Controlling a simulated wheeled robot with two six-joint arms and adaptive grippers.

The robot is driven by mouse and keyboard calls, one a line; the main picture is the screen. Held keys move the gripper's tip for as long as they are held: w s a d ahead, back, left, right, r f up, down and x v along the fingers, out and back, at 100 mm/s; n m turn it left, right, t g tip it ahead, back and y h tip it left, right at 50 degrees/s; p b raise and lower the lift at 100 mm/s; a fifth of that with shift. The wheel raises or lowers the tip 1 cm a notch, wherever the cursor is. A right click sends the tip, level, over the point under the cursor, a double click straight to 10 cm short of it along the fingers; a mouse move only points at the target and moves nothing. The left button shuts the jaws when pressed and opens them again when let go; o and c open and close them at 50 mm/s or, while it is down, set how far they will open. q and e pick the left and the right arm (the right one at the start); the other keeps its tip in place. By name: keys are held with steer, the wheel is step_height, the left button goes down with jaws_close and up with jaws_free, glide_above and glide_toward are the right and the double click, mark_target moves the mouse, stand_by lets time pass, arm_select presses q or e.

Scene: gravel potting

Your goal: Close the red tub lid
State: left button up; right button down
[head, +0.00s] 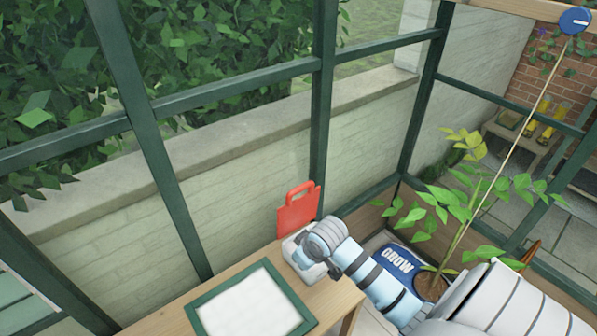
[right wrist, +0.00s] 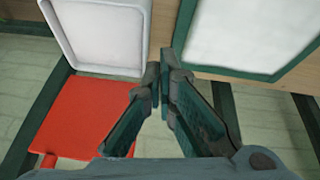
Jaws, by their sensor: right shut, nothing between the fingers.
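The red tub lid (head: 298,212) stands open and upright, with a handle-like loop at its top, at the far end of the wooden table. It also shows in the right wrist view (right wrist: 88,115), flat red and joined along the edge of a pale tub (right wrist: 103,30). The tub (head: 288,249) is partly hidden by my right arm in the head view. My right gripper (right wrist: 160,80) is shut and empty, beside the tub and lid. My left gripper is not in view.
A green-framed tray (head: 196,309) with a white surface lies on the wooden table (head: 335,304) close to the tub. Green window bars (head: 322,110) rise behind the lid. A potted leafy plant (head: 430,287) and a blue GROW bag (head: 398,262) are right of the table.

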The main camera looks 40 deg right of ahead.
steer(key=w+d+r+t, duration=0.1)
steer(key=w+d+r, duration=0.3)
steer(key=r, duration=0.3)
steer(key=w+d+r+m, duration=0.1)
steer(key=w+d+r, duration=0.2)
steer(key=w+r, duration=0.35)
steer(key=w+d+r+t, duration=0.1)
steer(key=w+d+r, duration=0.25)
steer(key=r, duration=0.55)
step_height(320, 180, down, 9)
steer(key=w, duration=0.1)
steer(key=shift+d+f+b, duration=0.15)
steer(key=shift+d+b, duration=0.2)
steer(key=shift+w+f, duration=0.1)
steer(key=shift+w, duration=0.1)
